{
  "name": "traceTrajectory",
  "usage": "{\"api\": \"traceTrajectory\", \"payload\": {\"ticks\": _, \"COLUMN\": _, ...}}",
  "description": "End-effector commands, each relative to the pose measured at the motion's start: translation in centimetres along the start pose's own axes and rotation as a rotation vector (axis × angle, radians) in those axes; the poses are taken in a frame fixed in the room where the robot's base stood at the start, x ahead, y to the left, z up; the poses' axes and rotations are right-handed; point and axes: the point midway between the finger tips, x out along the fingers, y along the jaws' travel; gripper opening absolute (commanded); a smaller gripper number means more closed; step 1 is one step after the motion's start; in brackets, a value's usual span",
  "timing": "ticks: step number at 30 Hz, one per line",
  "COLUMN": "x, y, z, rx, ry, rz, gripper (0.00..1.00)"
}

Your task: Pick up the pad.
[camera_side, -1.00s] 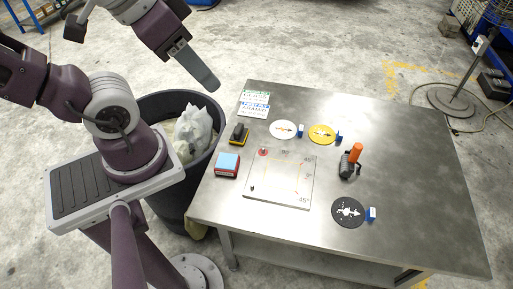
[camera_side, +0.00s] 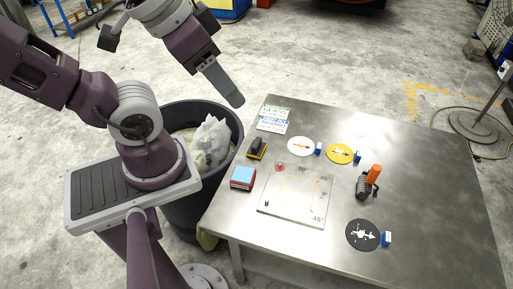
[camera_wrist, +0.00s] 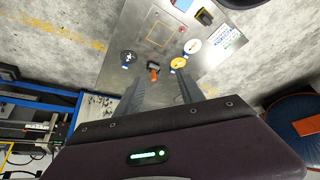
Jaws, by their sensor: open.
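A small red block with a light blue top (camera_side: 243,177) sits on the metal table, left of the marked plate. It is cut by the top edge in the wrist view (camera_wrist: 182,4). A black piece on a yellow base (camera_side: 257,148) lies just behind it and shows in the wrist view (camera_wrist: 204,17). I cannot tell for certain which of these is the pad. My gripper (camera_side: 235,99) is raised beyond the table's far left corner, apart from everything on it. In the wrist view, its two fingers (camera_wrist: 158,78) are spread with nothing between them.
A marked plate (camera_side: 296,196) lies mid-table. White (camera_side: 301,147), yellow (camera_side: 340,154) and black (camera_side: 362,235) discs with blue tags lie around it, beside an orange-handled tool (camera_side: 373,174). Printed cards (camera_side: 272,125) lie at the far corner. A bin (camera_side: 190,108) stands left. The table's right side is clear.

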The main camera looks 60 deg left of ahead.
Motion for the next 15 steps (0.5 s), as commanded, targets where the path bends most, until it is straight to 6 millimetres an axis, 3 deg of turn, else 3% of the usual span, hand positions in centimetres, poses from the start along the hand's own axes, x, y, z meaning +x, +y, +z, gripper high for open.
{"api": "traceTrajectory", "payload": {"ticks": 5, "x": 1.1, "y": -1.0, "z": -1.6, "rx": -0.04, "ry": -0.033, "rz": -0.04, "gripper": 0.45}}
{"api": "traceTrajectory", "payload": {"ticks": 8, "x": 4.2, "y": -3.9, "z": -4.9, "rx": -0.134, "ry": -0.108, "rz": -0.124, "gripper": 0.45}}
{"api": "traceTrajectory", "payload": {"ticks": 12, "x": 11.7, "y": -9.8, "z": -8.6, "rx": -0.288, "ry": -0.22, "rz": -0.224, "gripper": 0.45}}
{"api": "traceTrajectory", "payload": {"ticks": 15, "x": 18.2, "y": -14.4, "z": -8.8, "rx": -0.395, "ry": -0.295, "rz": -0.256, "gripper": 0.45}}
